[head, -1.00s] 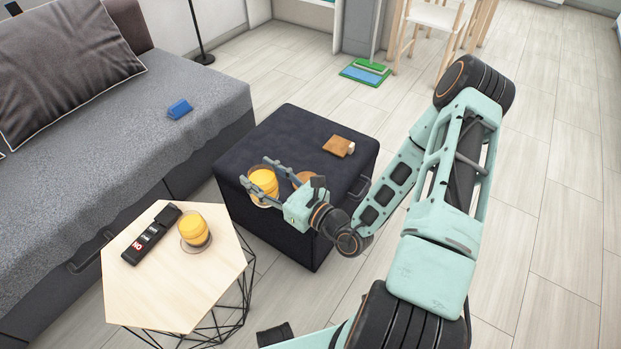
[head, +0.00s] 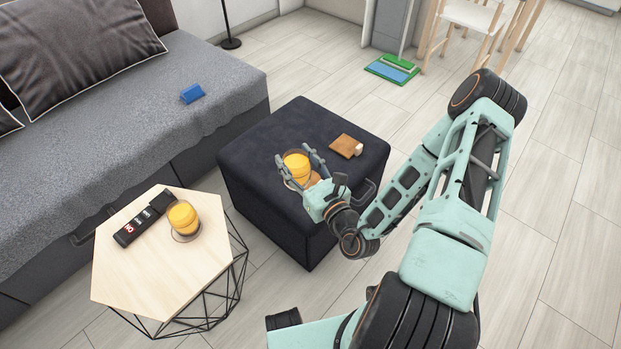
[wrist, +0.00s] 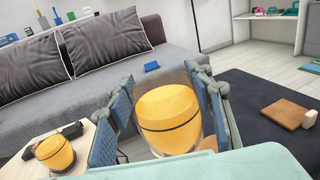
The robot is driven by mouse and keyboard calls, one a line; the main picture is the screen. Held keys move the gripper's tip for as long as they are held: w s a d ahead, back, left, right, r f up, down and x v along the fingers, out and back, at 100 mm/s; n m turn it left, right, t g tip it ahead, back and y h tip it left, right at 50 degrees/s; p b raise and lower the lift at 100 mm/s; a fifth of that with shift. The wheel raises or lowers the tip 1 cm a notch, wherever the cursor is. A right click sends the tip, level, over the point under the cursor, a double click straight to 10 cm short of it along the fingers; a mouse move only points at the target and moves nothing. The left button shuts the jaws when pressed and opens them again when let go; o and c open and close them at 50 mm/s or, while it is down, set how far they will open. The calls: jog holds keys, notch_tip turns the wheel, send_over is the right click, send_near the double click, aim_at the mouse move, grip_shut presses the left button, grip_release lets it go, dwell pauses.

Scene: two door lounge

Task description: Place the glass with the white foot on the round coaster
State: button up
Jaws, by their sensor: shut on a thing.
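My gripper (head: 294,156) is shut on a clear glass with yellow contents (head: 297,168), over the dark pouf (head: 262,140). In the wrist view the held glass (wrist: 168,120) stands upright between the fingers; its foot is hidden, so I cannot tell its colour. The round brown coaster (head: 313,179) lies on the pouf, mostly hidden behind the glass and gripper. The glass overlaps its left part in the head view; I cannot tell whether they touch. A similar yellow glass (head: 183,218) stands on the hexagonal table (head: 150,275), its foot colour unclear.
A square brown coaster (head: 344,145) with a small pale block (head: 359,149) lies at the pouf's right back. A black remote (head: 140,226) lies beside the table glass. A blue object (head: 192,94) lies on the grey sofa (head: 130,100). The pouf's back left is clear.

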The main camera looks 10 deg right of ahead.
jog(key=shift+w+d+f, duration=0.2)
jog(key=shift+w+d, duration=0.15)
jog(key=shift+d, duration=0.05)
jog(key=w+d+f+b, duration=0.6)
jog(key=w+f+b, duration=0.1)
jog(key=w+f, duration=0.4)
jog(key=shift+w+d+f, duration=0.2)
jog(key=shift+w+f, duration=0.2)
jog(key=shift+f, duration=0.4)
jog(key=shift+f, duration=0.2)
jog(key=o, duration=1.7)
jog(key=shift+c, duration=0.2)
